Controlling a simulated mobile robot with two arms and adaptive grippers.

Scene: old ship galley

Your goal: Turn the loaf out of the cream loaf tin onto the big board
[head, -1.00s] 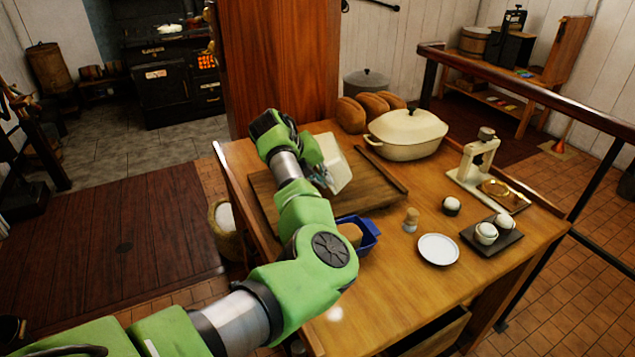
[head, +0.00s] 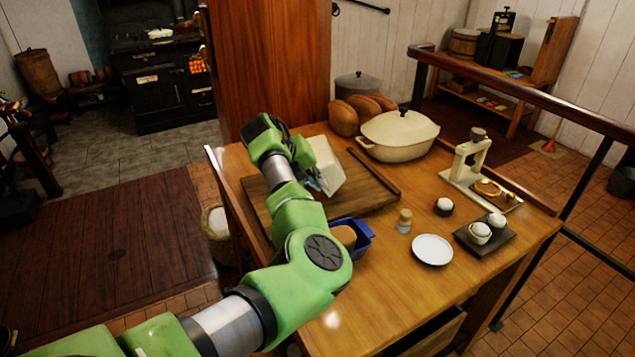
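The cream loaf tin (head: 329,167) is tipped on its side above the big wooden board (head: 372,192). My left gripper (head: 313,182) is at the tin's near left side and appears shut on it; my own arm hides most of the fingers. The tin's opening is turned away from view, so I cannot see whether a loaf is inside it. No loaf shows on the bare part of the board. My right gripper is out of view.
A blue tin (head: 361,240) with a loaf in it stands just in front of the board. Several loaves (head: 343,118) and a cream lidded pot (head: 399,140) are behind. A small cork-topped jar (head: 404,222), a white plate (head: 432,250) and a dark tray (head: 486,243) stand to the right.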

